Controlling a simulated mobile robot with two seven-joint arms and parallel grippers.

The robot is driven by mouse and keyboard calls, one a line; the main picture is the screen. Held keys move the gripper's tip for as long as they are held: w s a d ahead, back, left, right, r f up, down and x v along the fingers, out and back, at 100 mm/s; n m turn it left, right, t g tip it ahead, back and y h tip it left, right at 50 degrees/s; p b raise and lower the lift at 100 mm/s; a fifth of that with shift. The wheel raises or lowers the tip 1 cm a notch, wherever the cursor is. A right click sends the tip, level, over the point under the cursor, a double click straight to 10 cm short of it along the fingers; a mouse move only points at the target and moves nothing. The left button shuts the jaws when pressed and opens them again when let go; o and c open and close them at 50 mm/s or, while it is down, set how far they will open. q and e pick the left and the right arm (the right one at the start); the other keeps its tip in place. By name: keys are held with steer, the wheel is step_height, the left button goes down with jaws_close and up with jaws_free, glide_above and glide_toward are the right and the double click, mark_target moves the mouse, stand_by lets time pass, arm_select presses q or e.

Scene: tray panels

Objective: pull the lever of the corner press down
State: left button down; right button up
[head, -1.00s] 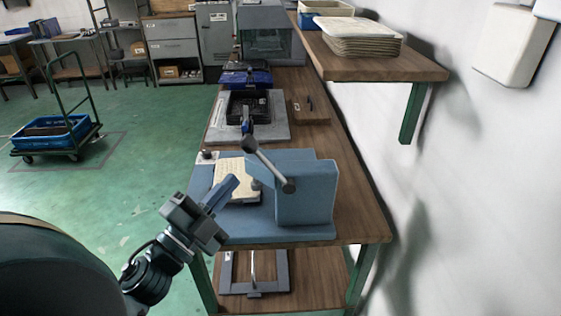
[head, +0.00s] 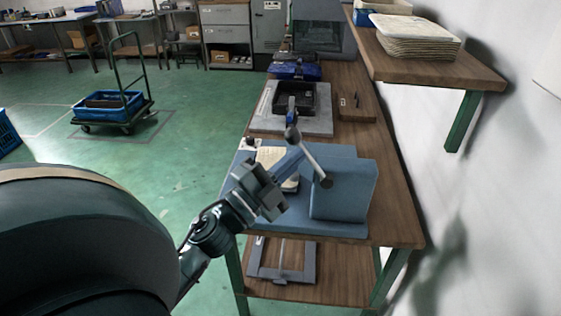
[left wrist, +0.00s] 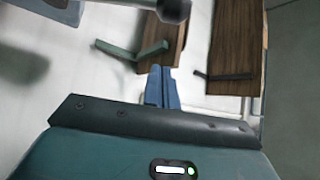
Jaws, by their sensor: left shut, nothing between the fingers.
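The corner press (head: 345,195) is a blue-grey block on a blue base at the near end of the bench. Its lever (head: 309,160) is a grey bar with a dark ball at its raised upper-left end, slanting down to a pivot on the body. My left gripper (head: 301,154) is shut and empty, its blue fingertips close beside the lever below the ball. I cannot tell whether they touch. In the left wrist view the shut fingers (left wrist: 161,88) point up the picture, and a dark rounded knob (left wrist: 174,10) shows above them. My right gripper is not in view.
A pale card (head: 270,155) lies on the press base, partly behind my gripper. A black tray (head: 294,98) on a grey plate stands farther back. A wall shelf (head: 430,68) with stacked trays overhangs on the right.

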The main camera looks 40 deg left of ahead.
mark_target(296, 144)
arm_select(q)
steer(key=w, duration=0.1)
steer(key=w+a, duration=0.1)
steer(key=w, duration=0.1)
steer(key=w+a+p, duration=0.1)
steer(key=w, duration=0.1)
steer(key=shift+r, duration=0.15)
steer(key=shift+a, duration=0.3)
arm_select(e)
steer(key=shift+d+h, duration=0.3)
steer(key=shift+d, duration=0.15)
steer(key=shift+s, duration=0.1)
